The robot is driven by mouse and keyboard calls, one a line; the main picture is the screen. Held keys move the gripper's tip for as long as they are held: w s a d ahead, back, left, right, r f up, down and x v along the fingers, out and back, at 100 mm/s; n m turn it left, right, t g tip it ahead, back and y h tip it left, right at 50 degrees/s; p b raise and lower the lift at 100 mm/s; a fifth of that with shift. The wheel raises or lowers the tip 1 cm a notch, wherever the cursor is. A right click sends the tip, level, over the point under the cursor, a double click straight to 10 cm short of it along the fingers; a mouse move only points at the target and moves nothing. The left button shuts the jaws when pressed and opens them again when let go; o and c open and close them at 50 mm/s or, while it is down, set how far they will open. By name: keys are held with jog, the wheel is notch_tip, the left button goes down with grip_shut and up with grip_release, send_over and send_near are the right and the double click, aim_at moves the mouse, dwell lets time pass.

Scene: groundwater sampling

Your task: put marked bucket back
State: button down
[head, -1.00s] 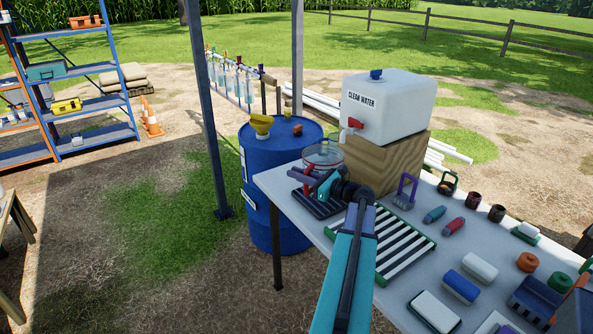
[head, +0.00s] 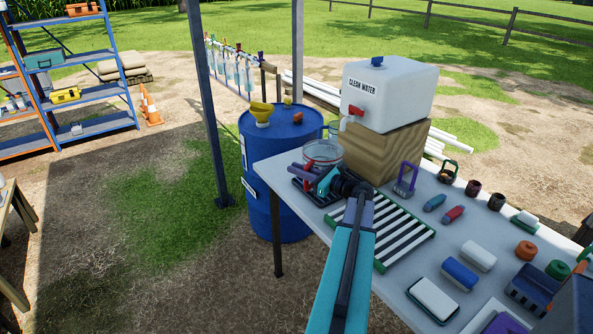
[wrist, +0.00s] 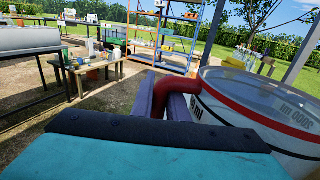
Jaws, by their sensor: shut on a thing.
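The marked bucket (head: 323,153) is a clear round container with a red band and black volume print. It is at the left end of the table, in front of the water tank. In the wrist view the bucket (wrist: 262,108) fills the right side, roughly upright, its red handle (wrist: 190,82) reaching left between my jaws. My gripper (head: 324,180) is shut on this handle; the wrist view shows its purple jaws (wrist: 164,98) on either side. A dark ribbed mat (head: 318,192) lies beneath. I cannot tell whether the bucket touches the table or mat.
The white water tank (head: 388,95) stands on a wooden block (head: 392,152) right behind the bucket. A blue drum (head: 270,170) is left of the table. A striped rack (head: 392,232) and several small tools lie to the right. A roof post (head: 207,110) stands further left.

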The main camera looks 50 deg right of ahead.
jog(key=shift+f+b, duration=0.5)
jog(key=shift+b, duration=0.2)
dwell(0.5)
jog(key=c, duration=1.7)
grip_release()
jog(key=shift+o, duration=0.2)
jog(key=shift+s+f, duration=0.1)
jog(key=s+d+b, duration=0.1)
jog(key=s+b, duration=0.2)
jog(key=s, duration=1)
jog(key=shift+s, duration=0.35)
jog(key=shift+r, duration=0.2)
